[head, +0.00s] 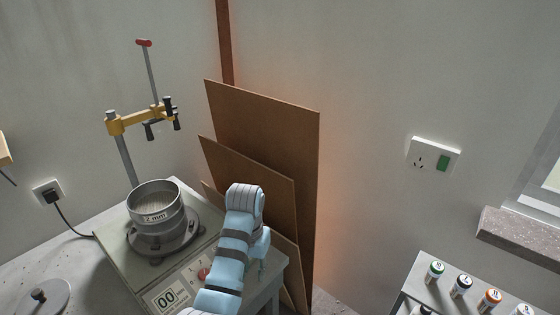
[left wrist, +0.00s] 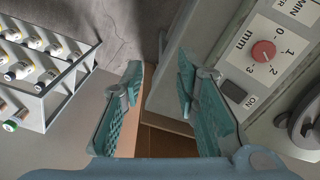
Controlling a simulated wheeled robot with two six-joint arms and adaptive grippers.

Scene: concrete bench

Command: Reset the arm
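My left arm (head: 232,248), light blue with dark bands, rises from the bottom of the head view in front of the grey machine's right edge. Its left gripper (head: 263,266) points down beside the machine's right side and is partly hidden by the wrist. In the left wrist view the left gripper (left wrist: 160,82) shows two teal padded fingers spread wide apart. My right gripper is in neither view.
The machine (head: 125,262) carries a metal sieve (head: 155,215), a yellow clamp post (head: 122,160) and a red knob (left wrist: 263,50). Brown boards (head: 270,130) lean on the wall behind. A rack (left wrist: 45,92) of several bottles stands right in the head view. A lid (head: 55,300) lies lower left.

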